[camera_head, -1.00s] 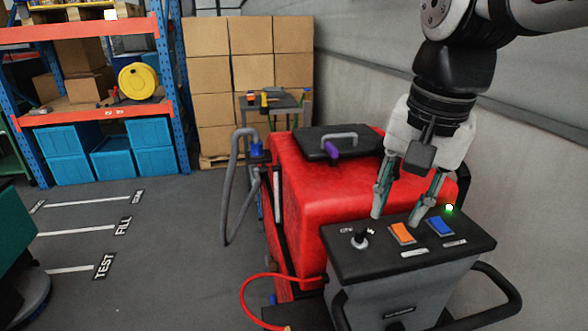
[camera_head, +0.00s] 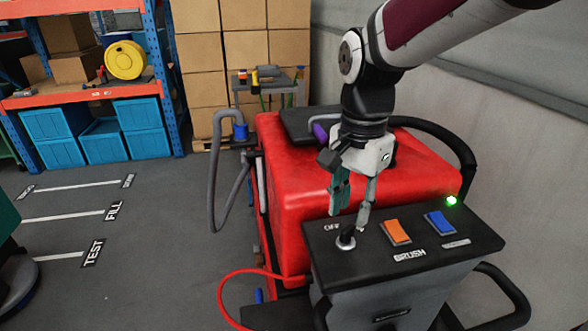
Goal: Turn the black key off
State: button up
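The black key (camera_head: 345,241) stands in its round switch at the left of the dark control panel (camera_head: 440,273) on the red scrubber (camera_head: 290,180). A label reading OFF (camera_head: 331,227) is at its upper left. My gripper (camera_head: 347,222) points down just above and behind the key, with its two fingers a little apart. The right fingertip is close to the key and partly overlaps it, so I cannot tell whether it touches. Nothing shows between the fingers. The key's exact angle is hard to make out.
An orange rocker switch (camera_head: 396,232) labelled BRUSH and a blue rocker switch (camera_head: 440,222) lie right of the key. A green light (camera_head: 451,200) glows at the panel's back right. A red hose (camera_head: 230,289) loops at the left.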

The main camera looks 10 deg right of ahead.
aim_at(348, 227)
jog(key=shift+f, duration=2.3)
grip_shut()
